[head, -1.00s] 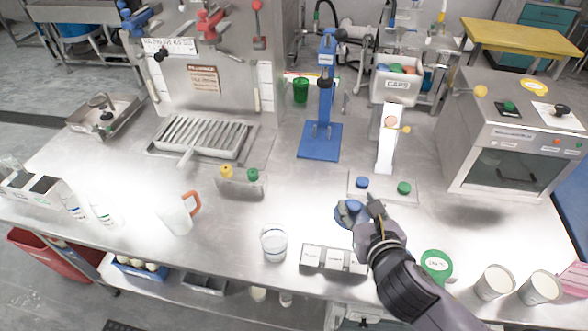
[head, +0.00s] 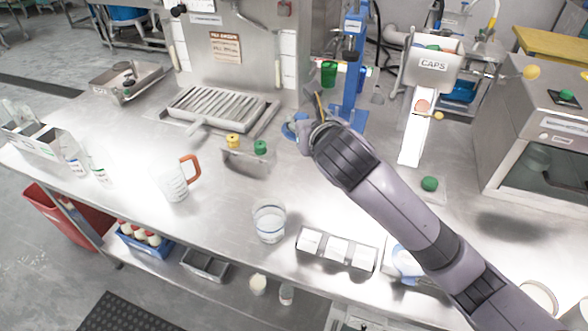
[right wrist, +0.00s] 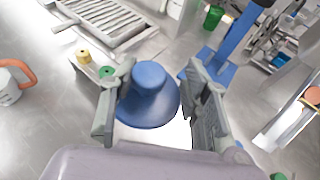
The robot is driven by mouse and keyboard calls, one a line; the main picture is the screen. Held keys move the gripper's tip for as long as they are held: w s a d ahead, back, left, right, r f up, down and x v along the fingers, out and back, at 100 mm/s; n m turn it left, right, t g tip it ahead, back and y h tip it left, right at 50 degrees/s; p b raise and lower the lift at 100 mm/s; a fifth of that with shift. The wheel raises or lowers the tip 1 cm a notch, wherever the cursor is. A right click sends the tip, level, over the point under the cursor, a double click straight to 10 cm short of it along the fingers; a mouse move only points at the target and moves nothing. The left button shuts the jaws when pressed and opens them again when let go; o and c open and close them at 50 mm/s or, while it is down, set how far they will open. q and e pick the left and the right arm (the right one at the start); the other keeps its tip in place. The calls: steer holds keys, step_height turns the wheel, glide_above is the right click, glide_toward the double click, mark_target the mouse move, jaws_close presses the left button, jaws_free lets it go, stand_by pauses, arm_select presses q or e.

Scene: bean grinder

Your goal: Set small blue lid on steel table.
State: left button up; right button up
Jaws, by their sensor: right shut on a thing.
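The small blue lid (head: 291,127), a wide disc with a thick round knob, is held by my right gripper (head: 308,130) in front of the blue press stand. In the right wrist view the blue lid (right wrist: 148,95) lies between the two grey fingers of the right gripper (right wrist: 160,88). The steel table (head: 335,205) spreads below the lid. I cannot tell how high the lid is above it. My right forearm crosses the right half of the head view and hides part of the table. My left gripper is out of view.
A stand with a yellow and a green cap (head: 247,150) is left of the lid. A jug with an orange handle (head: 173,183), a glass beaker (head: 269,222) and a row of white boxes (head: 337,249) stand nearer. Bare table lies between the caps stand and the boxes.

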steer(key=b, duration=0.1)
glide_above(305, 189)
step_height(305, 189, down, 13)
steer(key=shift+a+r, duration=0.1)
steer(key=shift+r, duration=0.05)
step_height(305, 189, down, 5)
steer(key=shift+f+b, duration=0.1)
steer(key=shift+b, duration=0.45)
steer(key=o, duration=0.9)
steer(key=shift+c, duration=0.2)
steer(key=p+v, duration=0.1)
steer(key=v, duration=1.1)
